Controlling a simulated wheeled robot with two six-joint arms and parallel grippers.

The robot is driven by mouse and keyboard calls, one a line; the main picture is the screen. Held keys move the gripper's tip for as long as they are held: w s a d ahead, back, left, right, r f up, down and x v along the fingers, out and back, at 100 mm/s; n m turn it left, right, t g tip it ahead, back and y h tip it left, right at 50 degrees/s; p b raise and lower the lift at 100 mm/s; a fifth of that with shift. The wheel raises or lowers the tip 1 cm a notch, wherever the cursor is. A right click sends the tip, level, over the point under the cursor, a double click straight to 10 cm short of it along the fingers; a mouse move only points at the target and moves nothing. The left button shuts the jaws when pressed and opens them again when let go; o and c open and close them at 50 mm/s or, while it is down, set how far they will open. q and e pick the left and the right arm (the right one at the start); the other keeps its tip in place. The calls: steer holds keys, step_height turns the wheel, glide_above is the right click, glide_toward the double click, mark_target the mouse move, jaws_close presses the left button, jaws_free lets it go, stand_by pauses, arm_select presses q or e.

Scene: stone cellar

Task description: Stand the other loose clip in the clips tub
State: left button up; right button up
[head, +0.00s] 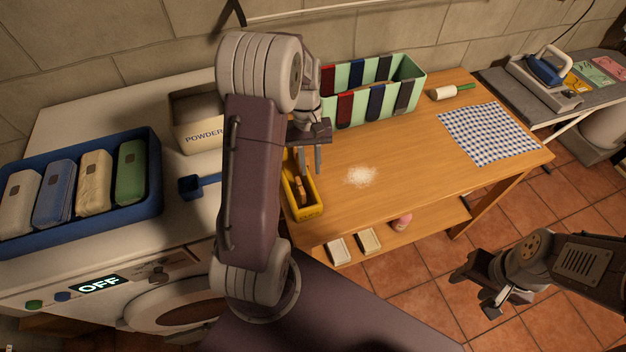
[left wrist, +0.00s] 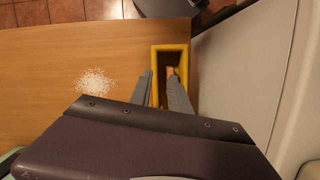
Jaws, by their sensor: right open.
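The yellow tub (head: 317,210) stands at the left end of the wooden table; it also shows in the left wrist view (left wrist: 185,60). One or more wooden clips (head: 299,188) show inside it, and a bit of wood shows in the left wrist view (left wrist: 168,73); their exact number and tilt are unclear. My left gripper (head: 310,172) is above the tub's far end, fingers apart, with nothing clearly between them; it also shows in the left wrist view (left wrist: 160,76). No loose clip shows on the table. My right gripper (head: 482,290) is open, off the table's front right.
White powder (head: 360,176) lies on the table (head: 400,160). A striped green bin (head: 400,88) stands behind, with a checked cloth (head: 488,132) at right. A blue tray (head: 152,190) of packs, a powder box (head: 197,136) and a blue scoop (head: 190,187) are at left.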

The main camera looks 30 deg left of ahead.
arm_select(q)
steer(key=s+d+m+t+y, duration=0.1)
steer(key=s+d+m+t, duration=0.2)
steer(key=s+d+m, duration=0.4)
steer(key=shift+s+d+f+y, duration=0.35)
steer(key=shift+s+d, duration=0.4)
steer(key=shift+d, duration=0.85)
